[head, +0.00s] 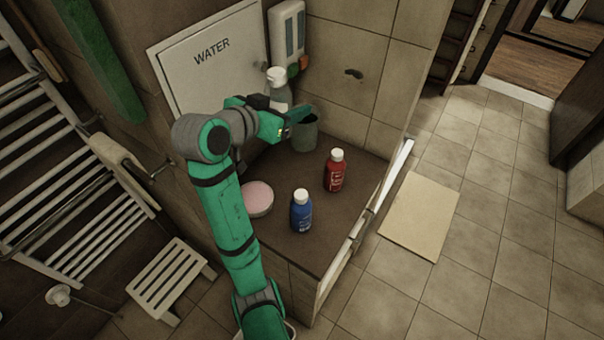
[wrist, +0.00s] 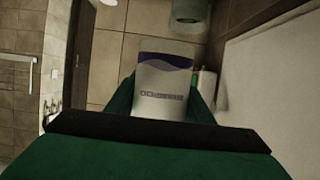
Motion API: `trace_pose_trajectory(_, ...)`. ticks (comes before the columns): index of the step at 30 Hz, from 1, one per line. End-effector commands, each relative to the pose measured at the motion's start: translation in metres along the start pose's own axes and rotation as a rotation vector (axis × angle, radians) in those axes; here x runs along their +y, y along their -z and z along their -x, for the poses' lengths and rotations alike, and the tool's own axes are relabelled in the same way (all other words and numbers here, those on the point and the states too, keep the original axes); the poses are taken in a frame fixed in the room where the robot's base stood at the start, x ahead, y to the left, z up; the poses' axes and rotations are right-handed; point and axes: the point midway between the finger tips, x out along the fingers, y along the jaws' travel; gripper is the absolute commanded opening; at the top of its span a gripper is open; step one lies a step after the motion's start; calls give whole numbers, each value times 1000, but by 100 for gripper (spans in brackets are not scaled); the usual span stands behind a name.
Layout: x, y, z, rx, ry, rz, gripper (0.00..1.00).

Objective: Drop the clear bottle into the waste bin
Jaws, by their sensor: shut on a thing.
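The clear bottle (head: 277,88) with a white cap stands out upright at the back of the counter in the head view. My gripper (head: 283,112) is shut on its body and hides part of it. In the wrist view the bottle (wrist: 166,80), with a white and purple label, sits between the two green fingers (wrist: 163,108). A grey-green cylindrical container (head: 305,134), which looks like the waste bin, stands on the counter just right of my gripper and is partly covered by it. The bottle is to the left of its opening.
A red bottle (head: 335,171), a blue bottle (head: 301,211) and a round pink-topped tub (head: 258,199) stand on the dark counter (head: 318,240). A wall dispenser (head: 287,32) and the WATER panel (head: 208,62) are behind. Open tiled floor (head: 480,220) lies to the right.

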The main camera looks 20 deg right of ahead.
Motion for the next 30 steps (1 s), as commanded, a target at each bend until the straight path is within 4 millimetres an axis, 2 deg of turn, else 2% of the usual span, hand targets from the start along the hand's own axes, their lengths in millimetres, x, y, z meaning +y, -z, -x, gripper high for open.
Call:
trace_pose_trajectory(1,1,-10,-4,-5,-3,6,26)
trace_pose_trajectory(10,6,-50,-24,-5,-10,3,26)
trace_pose_trajectory(20,3,-114,-48,-6,-6,6,26)
trace_pose_trajectory(26,3,-138,-58,-5,-5,4,26)
trace_pose_trajectory(30,3,-162,-67,-5,-5,6,26)
